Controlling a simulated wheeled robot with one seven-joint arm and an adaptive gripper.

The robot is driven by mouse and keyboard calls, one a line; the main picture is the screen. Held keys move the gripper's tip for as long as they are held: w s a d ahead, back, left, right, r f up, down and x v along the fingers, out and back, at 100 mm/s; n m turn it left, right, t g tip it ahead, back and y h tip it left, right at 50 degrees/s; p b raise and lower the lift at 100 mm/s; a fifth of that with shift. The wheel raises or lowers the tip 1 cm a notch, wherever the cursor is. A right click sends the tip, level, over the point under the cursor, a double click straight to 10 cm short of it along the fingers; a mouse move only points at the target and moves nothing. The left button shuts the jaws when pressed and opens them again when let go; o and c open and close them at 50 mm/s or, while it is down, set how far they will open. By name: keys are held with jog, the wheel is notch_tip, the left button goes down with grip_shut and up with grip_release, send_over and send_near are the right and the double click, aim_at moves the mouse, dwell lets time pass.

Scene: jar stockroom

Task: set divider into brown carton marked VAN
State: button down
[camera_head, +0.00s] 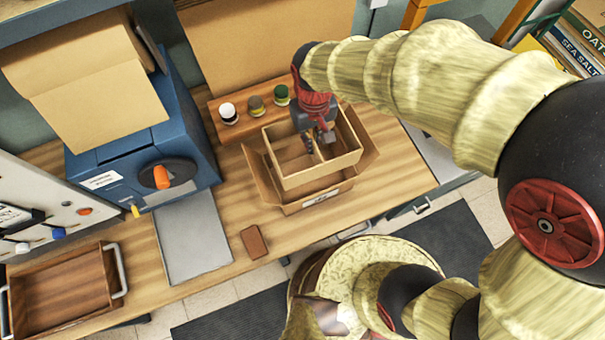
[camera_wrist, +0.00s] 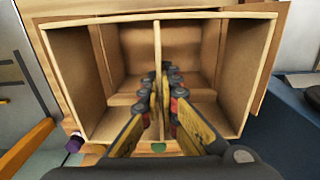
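The brown carton (camera_head: 345,164) stands open on the bench with its flaps folded out. A small pale label (camera_head: 321,197) is on its front, too small to read. The cardboard divider (camera_wrist: 157,42) is inside the carton, its upright panel running down the middle and a cross panel showing lower. My gripper (camera_head: 322,137) reaches down into the carton from above. In the wrist view, the fingers (camera_wrist: 160,90) are close together, one on each side of the divider's panel, and appear shut on it. The fingers hide part of the panel and the floor below.
Several jars stand close behind the carton, including one with a white lid (camera_head: 228,113). A blue machine (camera_head: 150,150) with an orange knob is to the left. A grey plate (camera_head: 192,240) and a brown block (camera_head: 254,242) lie in front. A wooden tray (camera_head: 60,300) is at lower left.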

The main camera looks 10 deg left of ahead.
notch_tip(320, 180, down, 18)
jog(key=b, duration=0.3)
jog(key=shift+a, duration=0.1)
jog(key=shift+f, duration=0.1)
jog(key=shift+f+b, duration=0.35)
jog(key=shift+f, duration=0.05)
jog(key=shift+f, duration=0.15)
jog(key=c, duration=2.3)
grip_release()
jog(key=shift+o, duration=1.3)
